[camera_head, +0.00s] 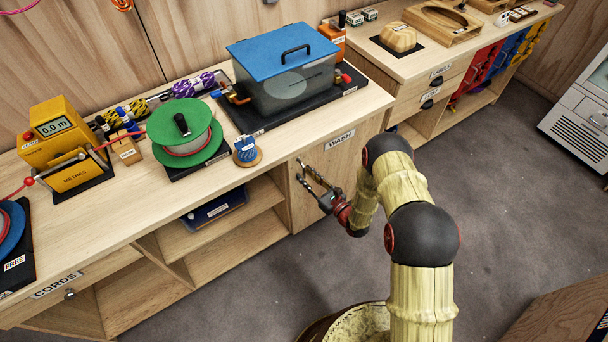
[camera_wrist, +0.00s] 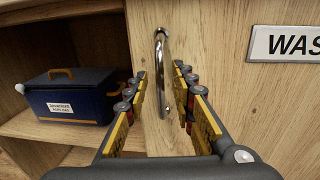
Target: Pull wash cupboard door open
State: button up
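The wash cupboard door (camera_head: 352,160) is a light wood panel under the counter, below the WASH label (camera_head: 339,140). It looks shut. In the wrist view the door (camera_wrist: 225,95) fills the right half, with the WAS part of its label (camera_wrist: 288,44) at the upper right. A vertical metal bar handle (camera_wrist: 161,65) is fixed near the door's left edge. My gripper (camera_head: 311,173) is in front of the door. In the wrist view my gripper (camera_wrist: 162,82) is open, with one finger on each side of the handle. Whether either finger touches it I cannot tell.
Left of the door is an open shelf with a dark blue box (camera_head: 215,208), also in the wrist view (camera_wrist: 74,95). The counter above holds a blue-lidded tank (camera_head: 285,75) and a green reel (camera_head: 184,130). Grey floor (camera_head: 500,230) is clear to the right.

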jog(key=shift+x, duration=0.85)
jog(key=shift+c, duration=1.3)
grip_shut()
